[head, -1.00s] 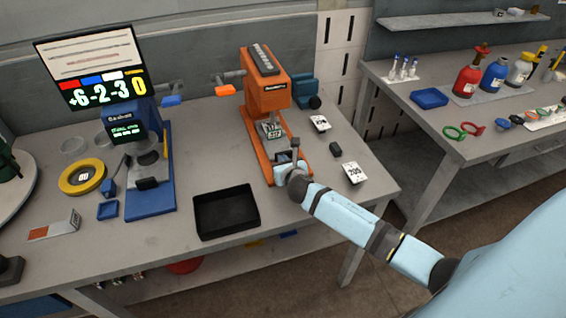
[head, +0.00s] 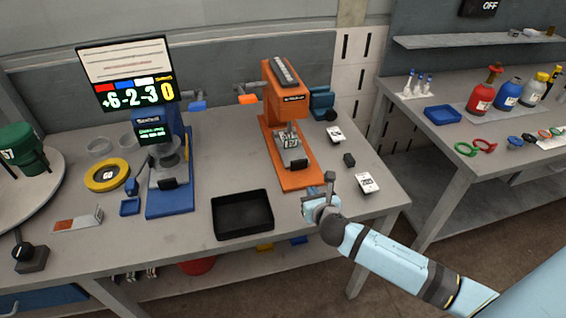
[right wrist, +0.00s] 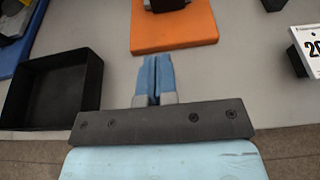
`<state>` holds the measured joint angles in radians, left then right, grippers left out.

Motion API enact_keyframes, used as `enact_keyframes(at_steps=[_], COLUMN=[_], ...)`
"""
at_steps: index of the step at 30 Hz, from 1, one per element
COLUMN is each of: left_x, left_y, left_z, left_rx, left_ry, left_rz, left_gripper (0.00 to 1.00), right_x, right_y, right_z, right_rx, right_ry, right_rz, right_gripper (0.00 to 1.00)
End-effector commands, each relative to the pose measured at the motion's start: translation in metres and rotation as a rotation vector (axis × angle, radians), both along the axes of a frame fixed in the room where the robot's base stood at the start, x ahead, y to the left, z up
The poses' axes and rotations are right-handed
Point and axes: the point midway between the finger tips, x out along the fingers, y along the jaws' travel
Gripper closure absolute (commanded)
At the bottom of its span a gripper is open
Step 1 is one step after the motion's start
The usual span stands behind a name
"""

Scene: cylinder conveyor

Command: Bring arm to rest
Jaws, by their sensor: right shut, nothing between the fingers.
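My right gripper (head: 318,203) is over the front edge of the table, in front of the orange machine (head: 290,178). In the right wrist view its two blue fingers (right wrist: 155,78) are together with nothing between them. They point toward the orange machine's base (right wrist: 175,30) and appear apart from it. My right arm comes in from the lower right in the head view. My left gripper is in neither view now.
A black tray (head: 243,233) lies left of the gripper. A blue machine (head: 170,200) stands farther left. A number card (head: 367,183) and a small dark block (head: 349,160) lie to the right. A side table (head: 440,140) holds bottles and rings.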

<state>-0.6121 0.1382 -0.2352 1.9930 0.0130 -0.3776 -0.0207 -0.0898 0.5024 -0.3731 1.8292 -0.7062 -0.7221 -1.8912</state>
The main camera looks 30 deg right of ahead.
Motion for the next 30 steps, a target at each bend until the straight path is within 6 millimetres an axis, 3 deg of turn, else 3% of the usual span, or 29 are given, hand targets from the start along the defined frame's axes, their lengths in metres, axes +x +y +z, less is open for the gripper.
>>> enact_keyframes(at_steps=[6,10,14,18,24,30], left_x=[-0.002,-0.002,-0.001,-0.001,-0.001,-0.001], left_y=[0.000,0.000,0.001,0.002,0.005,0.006], left_z=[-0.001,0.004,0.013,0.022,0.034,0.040], left_rx=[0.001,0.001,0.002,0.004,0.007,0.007], left_ry=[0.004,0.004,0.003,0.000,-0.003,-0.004], left_rz=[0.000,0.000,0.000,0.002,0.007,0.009], left_gripper=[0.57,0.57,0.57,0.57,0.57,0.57], right_x=[-0.003,-0.022,-0.062,-0.112,-0.177,-0.214], right_y=[0.002,0.019,0.052,0.090,0.132,0.150], right_z=[-0.001,-0.015,-0.037,-0.054,-0.059,-0.055], right_rx=[0.026,0.246,0.719,1.314,2.083,2.546], right_ry=[0.002,0.015,0.046,0.085,0.105,0.078], right_rz=[-0.004,-0.036,-0.149,-0.367,-0.785,-1.125], right_gripper=[1.00,1.00,1.00,1.00,1.00,1.00])
